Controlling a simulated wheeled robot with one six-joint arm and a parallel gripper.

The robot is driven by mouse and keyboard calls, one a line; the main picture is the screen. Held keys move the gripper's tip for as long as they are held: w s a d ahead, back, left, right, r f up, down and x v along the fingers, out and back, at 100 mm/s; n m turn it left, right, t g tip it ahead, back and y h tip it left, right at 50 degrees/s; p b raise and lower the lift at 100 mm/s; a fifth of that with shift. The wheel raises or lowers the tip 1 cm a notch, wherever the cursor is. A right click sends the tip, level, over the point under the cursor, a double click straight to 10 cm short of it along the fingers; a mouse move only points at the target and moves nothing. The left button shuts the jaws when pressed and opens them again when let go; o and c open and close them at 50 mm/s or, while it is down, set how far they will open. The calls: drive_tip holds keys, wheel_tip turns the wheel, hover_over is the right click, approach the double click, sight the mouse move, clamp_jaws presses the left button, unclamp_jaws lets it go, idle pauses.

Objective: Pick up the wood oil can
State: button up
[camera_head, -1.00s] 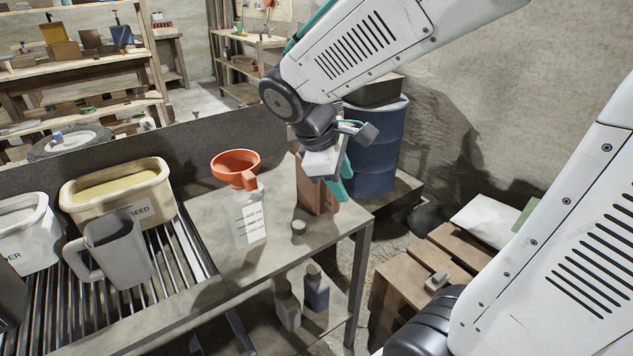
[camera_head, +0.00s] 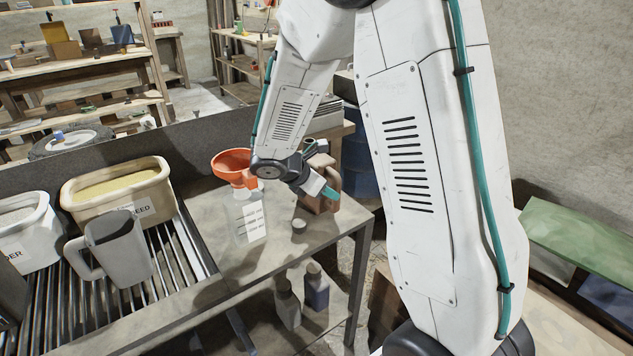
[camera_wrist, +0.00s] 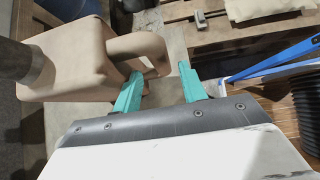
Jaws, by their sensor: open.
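The wood oil can, as I take it, is a tan-brown can with a loop handle (camera_head: 317,204) at the right end of the metal table. It fills the upper left of the wrist view (camera_wrist: 75,65), with its handle pointing right. A dark cylindrical part covers its left side there. My gripper (camera_head: 322,188) is beside the can at handle height. Its teal fingers are open (camera_wrist: 161,70), and the handle's outer end shows between and behind the fingertips. I cannot tell whether they touch it. My wrist partly hides the can in the head view.
An orange funnel (camera_head: 230,163) sits on a clear jug (camera_head: 250,222) left of the can. A small grey lid (camera_head: 299,226) lies in front. A grey pitcher (camera_head: 122,250) and a seed tub (camera_head: 120,190) stand farther left. Bottles (camera_head: 317,288) stand on the lower shelf.

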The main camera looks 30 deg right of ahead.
drive_tip(key=shift+x, duration=1.55)
drive_tip(key=shift+s, duration=0.1)
clamp_jaws()
drive_tip(key=shift+r, duration=0.2)
wheel_tip(320, 180, up, 10)
drive_tip(key=shift+f, duration=0.2)
drive_tip(key=shift+r, duration=0.1)
